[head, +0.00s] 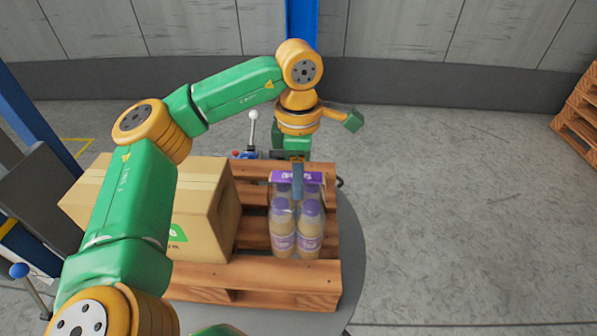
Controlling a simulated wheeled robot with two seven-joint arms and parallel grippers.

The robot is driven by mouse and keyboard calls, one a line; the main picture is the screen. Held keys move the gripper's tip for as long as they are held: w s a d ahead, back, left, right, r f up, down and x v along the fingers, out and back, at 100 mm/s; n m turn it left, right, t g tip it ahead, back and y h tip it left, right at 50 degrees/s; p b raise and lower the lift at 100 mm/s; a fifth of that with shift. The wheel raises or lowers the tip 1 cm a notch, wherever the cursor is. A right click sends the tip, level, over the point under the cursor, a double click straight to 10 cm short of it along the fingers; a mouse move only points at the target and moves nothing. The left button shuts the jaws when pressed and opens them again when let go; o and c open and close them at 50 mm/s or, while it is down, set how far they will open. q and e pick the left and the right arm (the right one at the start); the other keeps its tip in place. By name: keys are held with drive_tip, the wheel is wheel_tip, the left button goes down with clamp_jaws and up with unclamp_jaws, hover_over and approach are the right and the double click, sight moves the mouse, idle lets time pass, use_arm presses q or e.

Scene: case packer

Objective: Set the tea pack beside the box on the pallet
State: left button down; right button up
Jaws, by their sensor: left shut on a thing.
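The tea pack (296,228) is a group of clear bottles with brown drink, purple caps and a purple top band. It stands upright over the right part of the wooden pallet (255,280); I cannot tell whether it touches the slats. The cardboard box (213,218) is on the pallet to its left, with a gap between them. My right gripper is not in view.
The pallet rests on a round grey table (352,250). Beyond the pallet is a lever with a white knob (253,115). More wooden pallets (580,115) are stacked at the far right. The floor on the right is clear.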

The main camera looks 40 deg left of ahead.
use_arm(q)
drive_tip(key=c, duration=1)
unclamp_jaws()
drive_tip(key=shift+f, duration=0.1)
drive_tip(key=o, duration=0.4)
drive_tip(key=shift+o, duration=0.2)
drive_tip(key=shift+r, duration=0.55)
wheel_tip(320, 180, up, 11)
drive_tip(key=p, duration=0.3)
drive_tip(key=shift+r, duration=0.15)
